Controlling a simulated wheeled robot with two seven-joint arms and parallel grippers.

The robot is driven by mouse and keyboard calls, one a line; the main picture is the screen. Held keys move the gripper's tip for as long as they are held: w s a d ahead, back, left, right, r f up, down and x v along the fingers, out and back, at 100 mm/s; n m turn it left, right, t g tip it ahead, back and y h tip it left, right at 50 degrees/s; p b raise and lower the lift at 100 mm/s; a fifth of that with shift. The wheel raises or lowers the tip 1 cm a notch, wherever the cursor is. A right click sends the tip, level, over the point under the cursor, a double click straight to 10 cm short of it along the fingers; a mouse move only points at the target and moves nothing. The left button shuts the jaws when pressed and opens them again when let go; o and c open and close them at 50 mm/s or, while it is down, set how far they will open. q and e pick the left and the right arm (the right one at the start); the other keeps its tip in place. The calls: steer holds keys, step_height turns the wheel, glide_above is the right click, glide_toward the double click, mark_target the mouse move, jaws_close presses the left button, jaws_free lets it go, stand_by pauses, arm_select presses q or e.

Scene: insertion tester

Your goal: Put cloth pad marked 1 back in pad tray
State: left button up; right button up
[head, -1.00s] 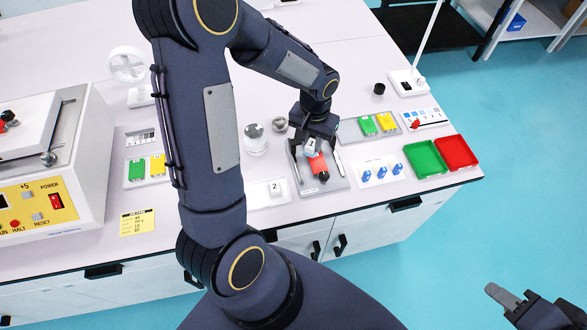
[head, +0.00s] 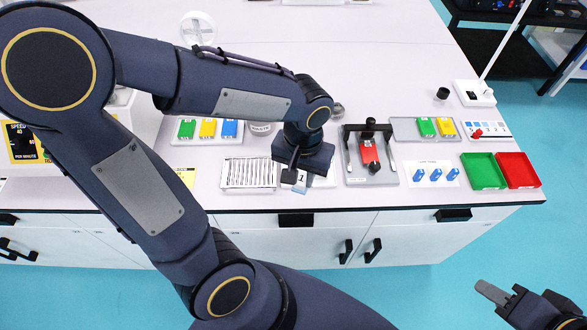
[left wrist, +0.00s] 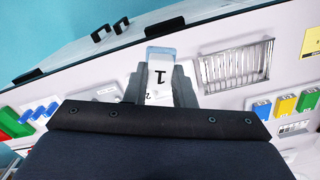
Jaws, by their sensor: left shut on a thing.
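The white cloth pad marked 1 (left wrist: 163,80) is between the fingers of my left gripper (left wrist: 160,88), which is shut on it. In the head view the pad (head: 300,178) hangs below my left gripper (head: 297,172), with a bluish edge toward the bench front. A pale flat tray (head: 325,181), likely the pad tray, lies partly hidden behind the gripper and pad. A small 2 (left wrist: 148,96) shows beside the pad in the left wrist view. My right gripper (head: 515,298) is at lower right, away from the bench; its finger gap is unclear.
A slatted rack (head: 248,174) lies left of the held pad. A grey fixture with a red block (head: 369,152) stands to the right, with blue pieces (head: 436,175) and green (head: 483,172) and red (head: 518,171) bins beyond. Coloured blocks (head: 208,129) sit behind the rack.

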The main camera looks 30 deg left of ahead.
arm_select(q)
steer(key=w+a+f, duration=0.4)
steer(key=w+f, duration=0.1)
steer(key=w+a+f+p, duration=0.1)
steer(key=w+a+f, duration=0.1)
steer(key=w, duration=0.1)
steer(key=shift+f, duration=0.35)
steer(key=shift+w+a+f, duration=0.1)
steer(key=shift+w+f, duration=0.05)
steer(key=shift+f, duration=0.1)
steer(key=shift+w+f, duration=0.1)
steer(key=shift+f, duration=1.55)
steer(key=shift+f, duration=0.25)
steer(key=o, duration=0.9)
steer(key=shift+r, duration=0.1)
steer(key=shift+o, duration=0.2)
